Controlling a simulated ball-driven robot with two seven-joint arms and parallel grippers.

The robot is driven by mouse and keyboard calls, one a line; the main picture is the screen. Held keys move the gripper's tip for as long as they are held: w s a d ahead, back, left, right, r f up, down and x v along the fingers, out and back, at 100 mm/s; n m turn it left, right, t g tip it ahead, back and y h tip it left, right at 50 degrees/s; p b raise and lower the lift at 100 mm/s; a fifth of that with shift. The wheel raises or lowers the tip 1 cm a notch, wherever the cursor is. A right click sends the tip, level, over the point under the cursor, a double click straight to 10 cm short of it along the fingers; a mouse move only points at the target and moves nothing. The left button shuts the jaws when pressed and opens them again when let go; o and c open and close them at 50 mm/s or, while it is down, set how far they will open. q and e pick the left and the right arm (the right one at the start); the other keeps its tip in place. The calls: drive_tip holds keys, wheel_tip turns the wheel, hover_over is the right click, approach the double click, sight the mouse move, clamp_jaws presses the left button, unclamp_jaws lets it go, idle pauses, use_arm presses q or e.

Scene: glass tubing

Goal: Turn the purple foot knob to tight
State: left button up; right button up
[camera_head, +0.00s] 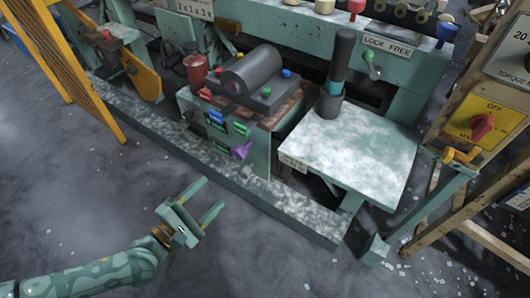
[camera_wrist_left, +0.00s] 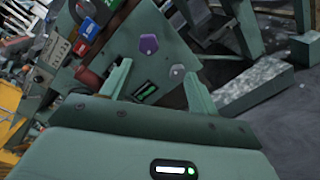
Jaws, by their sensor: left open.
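The purple foot knob (camera_head: 242,150) sits low on the front face of the green machine housing in the head view. My right gripper is not in view.
A long speckled ledge (camera_head: 180,148) runs along the foot of the machine. A speckled table (camera_head: 345,150) stands right of the housing. A yellow panel with a red switch (camera_head: 482,127) is at the right. The floor (camera_head: 70,200) around my left arm is mostly clear.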

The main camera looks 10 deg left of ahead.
sight(237, 156)
use_arm(q)
drive_tip(key=w+d+n+b, duration=0.1)
drive_tip(key=w, duration=0.4)
drive_tip(key=w+d+n+b, duration=0.1)
drive_tip(key=w+d, duration=0.1)
drive_tip(key=w, duration=0.3)
drive_tip(key=w+d+n+b, duration=0.1)
drive_tip(key=w, duration=0.5)
drive_tip(key=shift+d+r+n+t+y, duration=0.25)
drive_tip(key=shift+r+n+t+y, duration=0.05)
drive_tip(key=shift+r+n+t, duration=0.1)
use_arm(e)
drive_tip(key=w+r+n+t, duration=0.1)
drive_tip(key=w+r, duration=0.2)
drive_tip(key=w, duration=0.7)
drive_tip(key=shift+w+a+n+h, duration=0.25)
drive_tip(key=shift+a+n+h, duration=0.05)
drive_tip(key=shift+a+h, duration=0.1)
use_arm(q)
drive_tip(key=shift+s, duration=0.1)
drive_tip(key=c, duration=0.9)
